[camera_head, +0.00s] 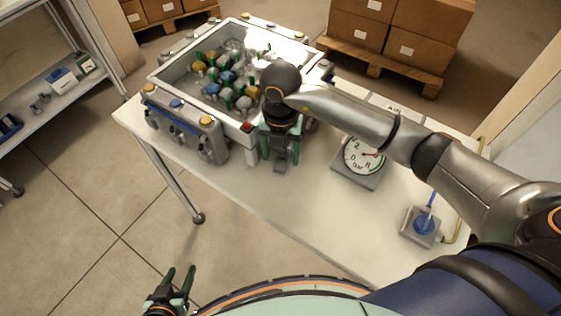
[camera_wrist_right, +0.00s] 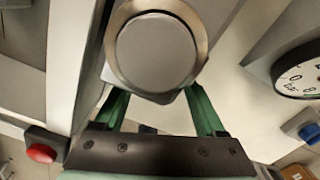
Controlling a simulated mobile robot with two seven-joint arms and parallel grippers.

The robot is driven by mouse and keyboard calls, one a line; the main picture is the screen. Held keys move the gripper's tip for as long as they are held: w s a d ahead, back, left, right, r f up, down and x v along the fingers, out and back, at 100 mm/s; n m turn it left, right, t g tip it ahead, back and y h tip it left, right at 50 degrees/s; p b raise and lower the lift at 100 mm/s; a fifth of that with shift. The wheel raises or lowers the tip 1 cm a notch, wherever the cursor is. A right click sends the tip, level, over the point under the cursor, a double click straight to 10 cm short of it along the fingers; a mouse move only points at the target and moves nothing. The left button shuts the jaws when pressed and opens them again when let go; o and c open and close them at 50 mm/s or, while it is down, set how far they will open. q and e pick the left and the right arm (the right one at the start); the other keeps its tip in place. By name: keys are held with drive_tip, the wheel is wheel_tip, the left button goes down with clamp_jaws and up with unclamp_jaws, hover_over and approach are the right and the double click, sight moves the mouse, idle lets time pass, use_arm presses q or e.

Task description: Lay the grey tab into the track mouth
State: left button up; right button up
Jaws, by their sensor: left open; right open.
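My right gripper (camera_head: 281,153) is open, pointing down at the front right corner of the bin. A small grey part (camera_head: 283,158) shows between and below its fingers; I cannot tell whether it is the grey tab or whether they touch. In the right wrist view, the open green fingers of my right gripper (camera_wrist_right: 158,98) reach toward a large round grey face with a tan metal rim (camera_wrist_right: 155,52), which hides their tips. I cannot make out the track mouth. My left gripper (camera_head: 180,270) is open and empty, low over the floor, away from the table.
The white-rimmed bin (camera_head: 185,100) holds several coloured parts. A grey box with knobs (camera_head: 185,125) stands along its left side. A dial gauge (camera_head: 363,160) and a grey block with a blue knob (camera_head: 424,225) stand to the right. The white table (camera_head: 300,195) is clear at the front.

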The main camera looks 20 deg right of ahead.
sight(281, 164)
wheel_tip(281, 164, down, 2)
drive_tip(key=shift+f, duration=0.15)
clamp_jaws()
idle(0.6)
